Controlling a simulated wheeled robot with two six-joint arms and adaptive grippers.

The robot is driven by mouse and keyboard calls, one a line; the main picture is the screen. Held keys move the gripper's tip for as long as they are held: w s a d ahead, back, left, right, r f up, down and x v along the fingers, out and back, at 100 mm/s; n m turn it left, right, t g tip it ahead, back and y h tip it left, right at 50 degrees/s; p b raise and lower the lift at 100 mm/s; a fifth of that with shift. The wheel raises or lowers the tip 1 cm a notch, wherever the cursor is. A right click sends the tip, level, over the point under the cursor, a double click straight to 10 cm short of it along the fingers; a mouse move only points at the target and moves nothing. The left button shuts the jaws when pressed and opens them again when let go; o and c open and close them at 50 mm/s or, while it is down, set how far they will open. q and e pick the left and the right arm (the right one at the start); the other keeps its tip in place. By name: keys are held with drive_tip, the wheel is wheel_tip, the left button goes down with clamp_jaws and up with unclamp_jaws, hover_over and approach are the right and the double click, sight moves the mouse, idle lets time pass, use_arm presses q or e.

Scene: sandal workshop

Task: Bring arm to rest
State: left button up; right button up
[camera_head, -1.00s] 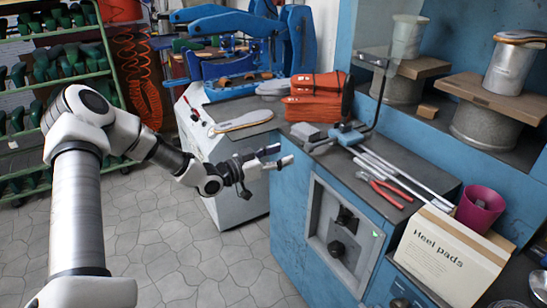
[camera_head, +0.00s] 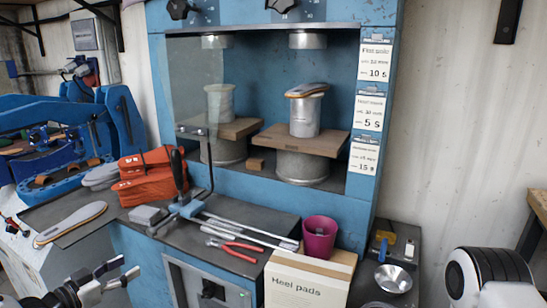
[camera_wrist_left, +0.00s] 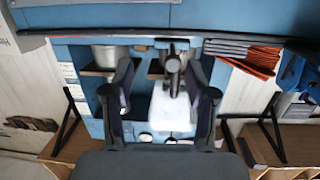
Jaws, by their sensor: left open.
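My left gripper (camera_head: 128,268) is at the lower left of the head view, in front of the blue press cabinet. Its two fingers are apart with nothing between them. In the left wrist view its dark fingers (camera_wrist_left: 162,85) also stand apart, with the upside-down workshop behind them. I cannot tell whether they touch the cabinet, but no contact shows. A white part of my right arm (camera_head: 488,275) shows at the lower right of the head view. My right gripper is out of view.
The blue press (camera_head: 265,65) stands ahead. Its worktop holds orange sheets (camera_head: 157,180), red pliers (camera_head: 240,250), metal rods (camera_head: 245,228), a magenta cup (camera_head: 319,237) and a Heel pads box (camera_head: 303,282). A metal bowl (camera_head: 393,278) sits at right. A sole (camera_head: 70,224) lies at left.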

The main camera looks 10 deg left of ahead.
use_arm(q)
drive_tip(key=s+d+f+g+p, duration=0.3)
drive_tip(key=s+d+f+g, duration=0.3)
drive_tip(key=d, duration=0.4)
drive_tip(key=s+d+f+g+p, duration=0.3)
drive_tip(key=s+d+f+g, duration=0.1)
drive_tip(key=s+d+f, duration=0.5)
drive_tip(key=s+f+n+g+y, duration=0.2)
drive_tip(key=s+y, duration=0.1)
drive_tip(key=s, duration=0.5)
drive_tip(key=s+a+f+n+g+y, duration=0.1)
drive_tip(key=s+f+n+g+y, duration=0.1)
drive_tip(key=s, duration=0.7)
drive_tip(key=shift+s+n+g+y+p, duration=0.25)
drive_tip(key=shift+n+g+y+p, duration=0.2)
drive_tip(key=shift+n+y, duration=0.25)
drive_tip(key=shift+r, duration=0.1)
